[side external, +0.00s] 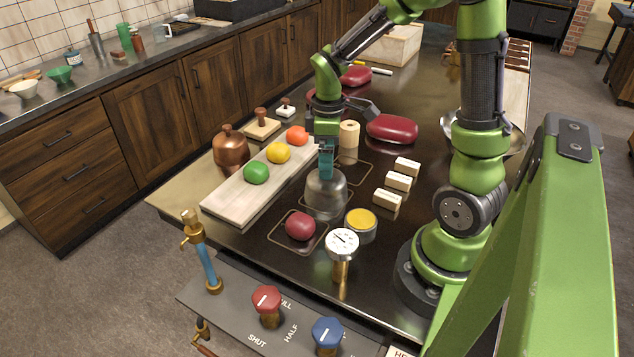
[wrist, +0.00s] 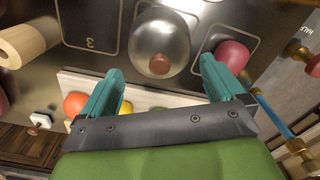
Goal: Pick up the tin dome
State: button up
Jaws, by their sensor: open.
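In the wrist view the tin dome (wrist: 163,35) shows from above, with a round copper-brown knob (wrist: 160,64) on top. My gripper (side external: 326,174) points down with teal fingers right over the dome. In the wrist view my gripper (wrist: 161,72) is open, its two fingertips on either side of the knob with clear gaps. In the side view the fingers hide the knob, so I cannot tell their exact height against it.
A dark red lump (side external: 300,226) sits in the marked square in front. A yellow-topped tin (side external: 360,224) and a dial gauge (side external: 342,245) stand close by. A pale board (side external: 235,200) holds coloured balls. A copper dome (side external: 231,148) and pale blocks (side external: 398,181) flank the area.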

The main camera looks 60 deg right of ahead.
notch_tip(320, 180, down, 4)
jog(key=shift+r, duration=0.15)
jog(key=c, duration=1)
jog(key=shift+r, duration=0.1)
